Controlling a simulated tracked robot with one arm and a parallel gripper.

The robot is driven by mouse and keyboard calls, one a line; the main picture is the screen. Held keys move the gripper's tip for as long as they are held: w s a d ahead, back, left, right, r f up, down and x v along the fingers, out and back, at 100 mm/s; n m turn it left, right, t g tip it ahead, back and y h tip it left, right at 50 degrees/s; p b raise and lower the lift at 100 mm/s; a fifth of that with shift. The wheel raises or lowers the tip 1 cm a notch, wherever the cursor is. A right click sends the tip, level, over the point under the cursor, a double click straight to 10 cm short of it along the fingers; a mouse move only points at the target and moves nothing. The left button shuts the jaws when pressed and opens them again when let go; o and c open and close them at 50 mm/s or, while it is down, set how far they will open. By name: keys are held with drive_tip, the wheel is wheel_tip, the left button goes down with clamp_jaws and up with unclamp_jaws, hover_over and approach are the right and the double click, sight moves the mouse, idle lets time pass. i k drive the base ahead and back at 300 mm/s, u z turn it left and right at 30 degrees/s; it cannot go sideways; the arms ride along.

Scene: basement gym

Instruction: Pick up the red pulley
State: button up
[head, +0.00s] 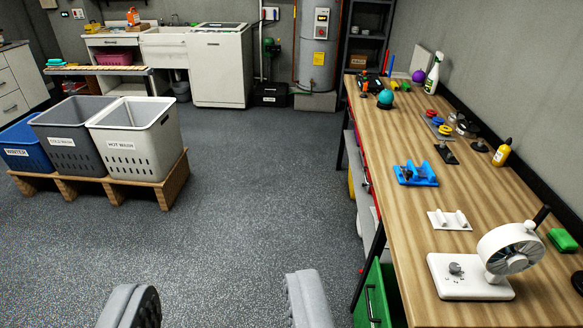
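A small red round piece, which looks like the red pulley (431,113), sits toward the far right part of the wooden workbench (408,226). A yellow round piece (438,121) and a blue one (446,130) sit close beside it in a row. They are too small to make out in detail. My gripper (218,300) is open and empty, its two grey fingers wide apart at the bottom of the view. It is over the floor, left of the workbench and far from the red piece.
A white fan (509,250), a white holder (449,220), a blue vise-like tool (416,175) and a yellow bottle (502,152) stand on the bench. Laundry bins (139,133) on a wooden platform stand at left. The floor (250,200) between is clear.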

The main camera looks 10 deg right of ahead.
sight(429, 113)
drive_tip(key=i, duration=6.65)
drive_tip(key=z, duration=3.25)
